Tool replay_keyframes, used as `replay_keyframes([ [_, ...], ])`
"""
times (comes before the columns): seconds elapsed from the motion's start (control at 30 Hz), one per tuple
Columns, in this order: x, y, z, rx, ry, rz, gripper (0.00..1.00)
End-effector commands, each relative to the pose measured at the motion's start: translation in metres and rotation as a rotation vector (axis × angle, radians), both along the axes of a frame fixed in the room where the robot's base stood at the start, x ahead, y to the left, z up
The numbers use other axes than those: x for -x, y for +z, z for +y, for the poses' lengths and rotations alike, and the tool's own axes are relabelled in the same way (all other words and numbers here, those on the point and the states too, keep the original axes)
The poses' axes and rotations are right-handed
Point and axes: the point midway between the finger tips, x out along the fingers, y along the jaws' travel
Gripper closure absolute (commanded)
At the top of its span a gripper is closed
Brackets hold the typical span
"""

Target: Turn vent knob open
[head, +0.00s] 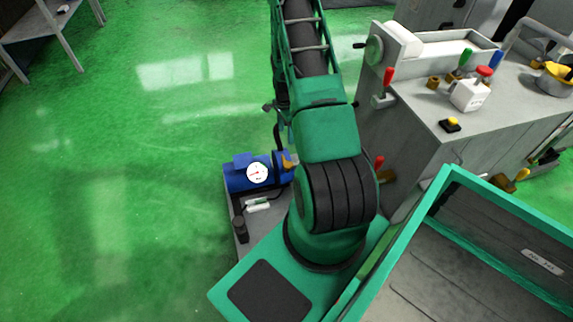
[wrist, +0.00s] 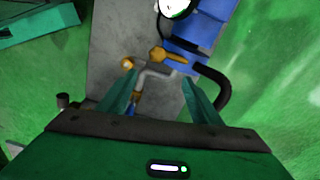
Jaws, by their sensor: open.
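In the wrist view, a yellow lever-like handle (wrist: 169,55) sits on a grey bent pipe fitting (wrist: 156,74) beside the blue pump unit. A round brass knob (wrist: 127,63) is on the left end of the same pipework. I cannot tell for sure which of these is the vent knob. My gripper (wrist: 158,80) is open, with its two green fingers apart on either side of the pipe fitting and the yellow handle just beyond the tips. Nothing is held between them. In the head view, a yellow-orange piece (head: 289,162) shows at the pump's right end; my gripper is not visible there.
The blue pump (head: 246,174) with a round white gauge (head: 257,173) stands on a grey base plate (head: 243,245). A black hose (wrist: 215,88) curves right of the fingers. The grey grinder (head: 410,150) stands to the right. Green floor (head: 120,200) is open to the left.

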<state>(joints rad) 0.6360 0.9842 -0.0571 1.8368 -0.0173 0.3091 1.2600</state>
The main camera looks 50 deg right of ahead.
Motion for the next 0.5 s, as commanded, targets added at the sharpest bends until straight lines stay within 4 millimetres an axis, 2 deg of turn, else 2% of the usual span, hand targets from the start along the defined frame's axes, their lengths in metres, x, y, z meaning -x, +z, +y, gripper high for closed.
replay_keyframes([
  [0.03, 0.003, -0.024, -0.002, -0.009, -0.039, -0.001, 0.42],
  [0.1, 0.005, -0.048, -0.004, -0.016, -0.091, -0.008, 0.42],
  [0.2, 0.007, -0.074, -0.005, -0.024, -0.146, -0.018, 0.42],
  [0.3, 0.009, -0.09, -0.005, -0.028, -0.181, -0.022, 0.42],
  [0.5, 0.01, -0.106, -0.005, -0.03, -0.202, -0.025, 0.42],
])
